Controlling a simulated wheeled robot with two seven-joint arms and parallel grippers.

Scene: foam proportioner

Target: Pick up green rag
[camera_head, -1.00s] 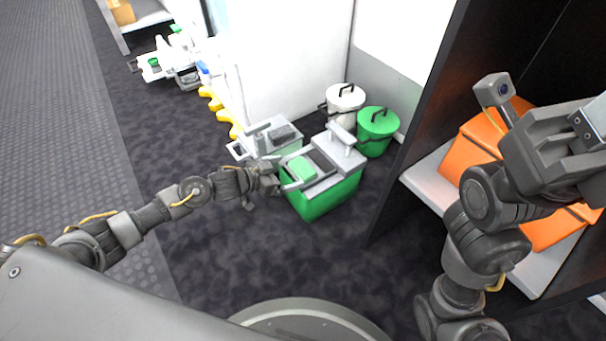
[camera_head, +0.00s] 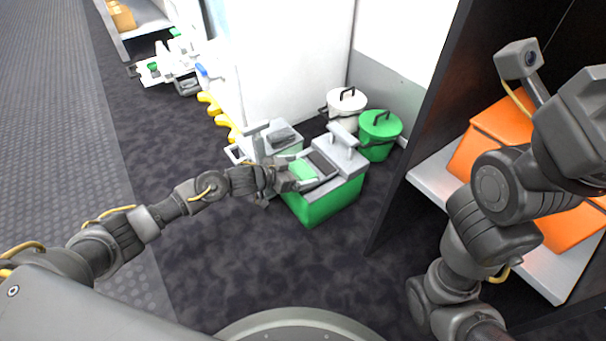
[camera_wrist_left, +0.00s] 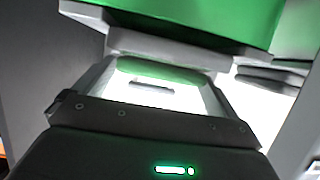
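The green rag (camera_head: 303,170) appears as a small green patch on the grey top of a green-bodied cart (camera_head: 325,202) in the head view. My left gripper (camera_head: 292,178) is at the near left edge of that top, right beside the rag and partly covering it. In the left wrist view, the two fingers (camera_wrist_left: 160,90) stand wide apart. A green strip (camera_wrist_left: 165,71), probably the rag, shows between their tips; I cannot tell whether they touch it. My right arm is at the right, with its fingers outside the picture.
A second grey cart (camera_head: 279,138) stands just behind. A white bucket (camera_head: 345,106) and a green bucket (camera_head: 379,132) stand behind to the right. A shelf with orange boxes (camera_head: 488,150) is at the right. Dark carpet in front is clear.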

